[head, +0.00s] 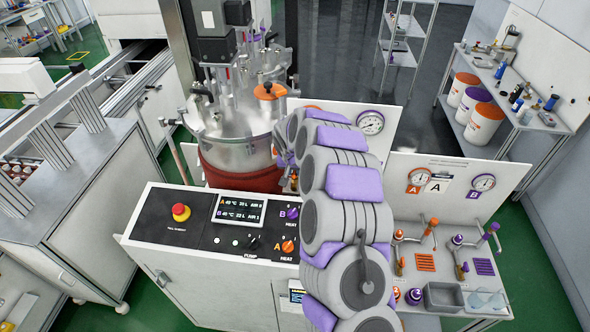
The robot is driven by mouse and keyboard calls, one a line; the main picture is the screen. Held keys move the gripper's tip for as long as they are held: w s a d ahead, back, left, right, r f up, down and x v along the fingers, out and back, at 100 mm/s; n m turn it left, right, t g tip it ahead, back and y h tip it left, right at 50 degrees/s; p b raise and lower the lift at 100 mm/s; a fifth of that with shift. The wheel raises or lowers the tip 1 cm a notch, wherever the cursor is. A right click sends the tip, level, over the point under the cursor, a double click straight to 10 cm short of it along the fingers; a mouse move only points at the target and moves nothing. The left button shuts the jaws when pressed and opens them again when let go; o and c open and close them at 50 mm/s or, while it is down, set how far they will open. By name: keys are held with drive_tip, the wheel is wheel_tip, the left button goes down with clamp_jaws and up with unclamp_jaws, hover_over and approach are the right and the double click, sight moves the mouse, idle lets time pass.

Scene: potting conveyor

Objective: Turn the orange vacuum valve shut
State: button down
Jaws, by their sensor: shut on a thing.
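My arm reaches forward and bends down behind its own purple-padded links, between the console and the steel vessel. Only a small part of my gripper (289,181) shows at the left edge of the arm, low beside the vessel. It is shut on a small orange part (294,171), which appears to be the orange vacuum valve. The arm hides most of this valve, so its handle angle cannot be read. An orange-rimmed gauge peeks out above the arm, beside a purple-rimmed gauge (371,122) on the white back panel.
The console (150,215) has a red stop button (180,212), a display and purple and orange knobs. The steel vessel (235,140) carries an orange knob (269,90) on its lid. A bench (440,300) at right holds orange and purple valves, gauges and a grey tray.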

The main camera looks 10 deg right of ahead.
drive_tip(key=shift+w+a+n, duration=0.1)
drive_tip(key=shift+n, duration=0.2)
drive_tip(key=n+y, duration=0.1)
drive_tip(key=n, duration=0.1)
drive_tip(key=shift+n+p, duration=0.3)
drive_tip(key=shift+p, duration=0.05)
drive_tip(key=n+y+b, duration=0.1)
drive_tip(key=n+b, duration=0.1)
drive_tip(key=shift+f+n, duration=0.15)
drive_tip(key=shift+n, duration=0.15)
drive_tip(key=n+b, duration=0.2)
drive_tip(key=n+y+b, duration=0.1)
drive_tip(key=b, duration=0.2)
drive_tip(key=n+y+b, duration=0.1)
drive_tip(key=n+b, duration=0.1)
drive_tip(key=b, duration=0.1)
drive_tip(key=shift+w+d+f+n+g, duration=0.1)
drive_tip(key=shift+w+d+n+g, duration=0.05)
drive_tip(key=shift+d+n+g, duration=0.15)
drive_tip(key=n+y+b, duration=0.1)
drive_tip(key=n+b, duration=0.1)
drive_tip(key=shift+g+b, duration=0.3)
drive_tip(key=shift+r+n+g+b, duration=0.2)
drive_tip(key=shift+n+g+b, duration=0.3)
drive_tip(key=shift+n+b, duration=0.7)
drive_tip(key=shift+a+r+n, duration=0.1)
drive_tip(key=shift+n, duration=0.2)
